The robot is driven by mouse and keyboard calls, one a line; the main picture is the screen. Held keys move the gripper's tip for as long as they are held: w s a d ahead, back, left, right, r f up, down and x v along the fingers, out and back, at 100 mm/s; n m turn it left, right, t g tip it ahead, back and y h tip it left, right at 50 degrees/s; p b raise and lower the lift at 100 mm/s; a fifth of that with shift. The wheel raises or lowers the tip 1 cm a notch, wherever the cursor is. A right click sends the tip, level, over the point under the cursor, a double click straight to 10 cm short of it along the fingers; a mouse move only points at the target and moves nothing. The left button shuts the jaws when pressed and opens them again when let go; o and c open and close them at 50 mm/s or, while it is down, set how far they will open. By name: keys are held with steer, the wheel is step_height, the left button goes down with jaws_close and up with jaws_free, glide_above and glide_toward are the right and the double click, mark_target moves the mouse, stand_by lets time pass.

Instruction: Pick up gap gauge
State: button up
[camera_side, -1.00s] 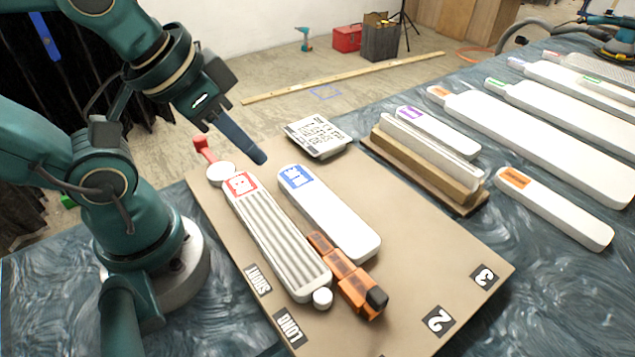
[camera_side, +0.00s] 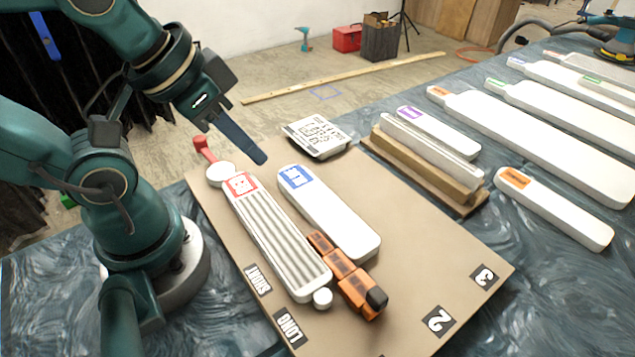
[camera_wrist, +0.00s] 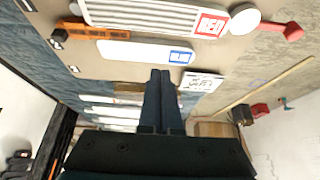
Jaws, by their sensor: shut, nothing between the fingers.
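No part is plainly marked as the gap gauge. An orange segmented tool with a black end (camera_side: 345,275) lies on the brown board between two white panels, at their near end; it also shows in the wrist view (camera_wrist: 97,32). A red handle (camera_side: 204,149) with a white disc (camera_side: 221,174) is at the far end of the ribbed panel; I cannot tell which is the gauge. My gripper (camera_side: 263,161) is shut and empty, above the board's far part, apart from the panels. Its fingers point inward in the wrist view (camera_wrist: 160,74).
The ribbed panel with a red label (camera_side: 275,235) and the smooth panel with a blue label (camera_side: 335,218) lie side by side. A printed white block (camera_side: 317,137) and a wooden rack (camera_side: 425,165) stand beyond. More white panels lie right. The board's right front is mostly clear.

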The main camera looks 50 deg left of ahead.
steer(key=o, duration=0.9)
steer(key=shift+c, duration=0.2)
steer(key=n+g+h, duration=0.9)
steer(key=n+h, duration=0.2)
steer(key=h, duration=0.1)
glide_above(385, 303)
steer(key=s+a, duration=0.3)
steer(key=s, duration=0.1)
step_height(385, 303, down, 5)
steer(key=w+f+n+t, duration=0.1)
steer(key=n, duration=0.1)
steer(key=w+f+n+t+h, duration=0.1)
steer(key=f+n, duration=0.1)
steer(key=w+f+n+t, duration=0.1)
steer(key=w+f+n, duration=0.1)
steer(key=shift+d+f+n, duration=0.15)
steer(key=shift+d+n, duration=0.2)
steer(key=shift+n, duration=0.05)
steer(key=shift+x, duration=2.55)
